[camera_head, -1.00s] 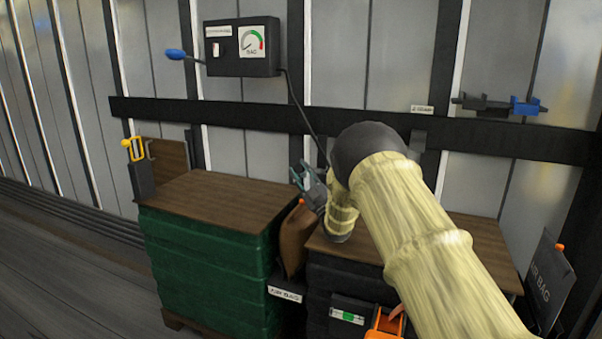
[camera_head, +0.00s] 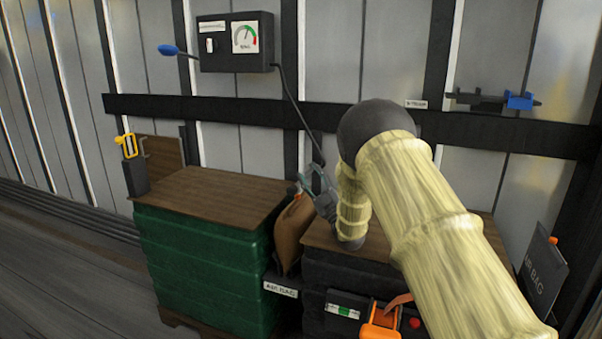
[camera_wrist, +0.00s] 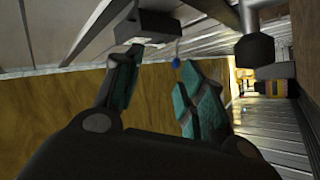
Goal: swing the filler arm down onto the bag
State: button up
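The brown bag (camera_head: 292,236) hangs upright in the gap between the green stack and the dark stack, with an orange fitting near its top. A thin black line (camera_head: 298,103), perhaps a hose or the filler arm, slopes down from the wall panel toward my gripper; its lower end is hidden. A blue-tipped lever (camera_head: 169,50) sticks out left of the panel. My gripper (camera_head: 310,175) is at the bag's upper right; contact cannot be told. In the wrist view its teal-padded fingers (camera_wrist: 156,64) are apart, with nothing visible between them.
The gauge panel (camera_head: 236,42) is on the wall above a dark rail (camera_head: 235,111). The wood-topped green stack (camera_head: 205,265) is left and the dark stack (camera_head: 318,278) right. An orange device (camera_head: 381,322) sits at the front. Floor at left is clear.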

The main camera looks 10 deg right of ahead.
jog(key=s+d, duration=0.2)
jog(key=s, duration=0.3)
jog(key=shift+s+d, duration=0.25)
jog(key=shift+s, duration=0.05)
jog(key=shift+r, duration=0.1)
